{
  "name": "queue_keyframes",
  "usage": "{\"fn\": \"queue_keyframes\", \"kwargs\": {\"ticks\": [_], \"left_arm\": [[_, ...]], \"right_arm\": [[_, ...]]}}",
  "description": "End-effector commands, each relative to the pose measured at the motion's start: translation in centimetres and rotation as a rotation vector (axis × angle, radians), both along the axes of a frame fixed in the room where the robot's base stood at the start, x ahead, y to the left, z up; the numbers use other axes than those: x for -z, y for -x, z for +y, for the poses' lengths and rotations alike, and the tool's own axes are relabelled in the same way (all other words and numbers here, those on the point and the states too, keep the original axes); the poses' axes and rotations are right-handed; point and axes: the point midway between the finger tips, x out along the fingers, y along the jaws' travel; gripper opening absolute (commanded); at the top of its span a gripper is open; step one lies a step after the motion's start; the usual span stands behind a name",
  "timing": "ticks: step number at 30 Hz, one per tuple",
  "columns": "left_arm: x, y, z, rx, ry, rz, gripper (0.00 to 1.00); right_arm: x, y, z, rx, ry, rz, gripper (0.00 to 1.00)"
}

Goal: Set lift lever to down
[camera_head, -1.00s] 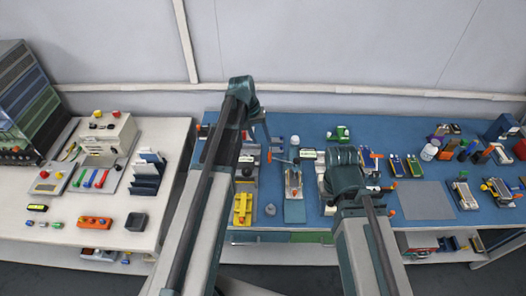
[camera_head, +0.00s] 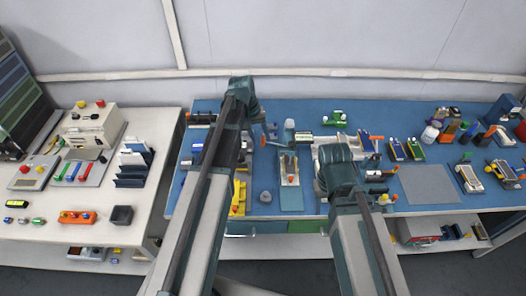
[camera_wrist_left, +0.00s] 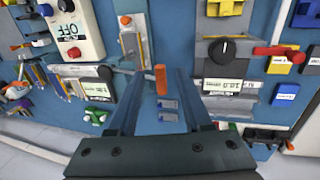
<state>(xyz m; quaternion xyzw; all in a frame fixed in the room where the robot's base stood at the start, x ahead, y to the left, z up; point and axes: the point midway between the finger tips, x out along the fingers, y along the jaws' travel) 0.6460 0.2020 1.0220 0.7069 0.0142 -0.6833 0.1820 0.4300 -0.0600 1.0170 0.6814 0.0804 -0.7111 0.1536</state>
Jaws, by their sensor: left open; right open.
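An orange handle (camera_head: 263,140) stands at the end of a thin rod near the middle of the blue bench; I take it for the lift lever, but no label is legible. In the left wrist view the handle (camera_wrist_left: 161,80) stands between the two fingers, with gaps on both sides. My left gripper (camera_head: 266,132) is open and empty, reaching over the bench around it; the wrist view shows its fingers (camera_wrist_left: 155,100) spread. My right gripper (camera_head: 374,188) is open, low at the right of the bench's middle, partly hidden by my own wrist.
A plate fixture (camera_head: 291,200) stands right of the left arm. A black knob (camera_wrist_left: 223,47) and a red lever (camera_wrist_left: 276,51) lie to the right in the wrist view. Two small blue pieces (camera_wrist_left: 168,109) lie below the handle. A grey mat (camera_head: 428,184) is clear.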

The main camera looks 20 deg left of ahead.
Motion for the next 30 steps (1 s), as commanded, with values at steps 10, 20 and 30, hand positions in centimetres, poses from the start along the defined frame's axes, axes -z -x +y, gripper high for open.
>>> {"fn": "queue_keyframes", "kwargs": {"ticks": [10,20,30], "left_arm": [[4.2,-0.3,-0.9,0.001,0.000,0.000,0.50],[4.2,-0.3,-1.0,0.001,0.000,0.000,0.48],[4.2,-0.3,-1.0,0.000,0.000,0.000,0.00]], "right_arm": [[4.2,0.0,0.0,0.002,0.000,0.000,0.50],[4.2,0.0,0.0,0.002,0.000,0.000,0.50],[4.2,0.0,0.0,0.002,0.000,0.000,0.50]]}}
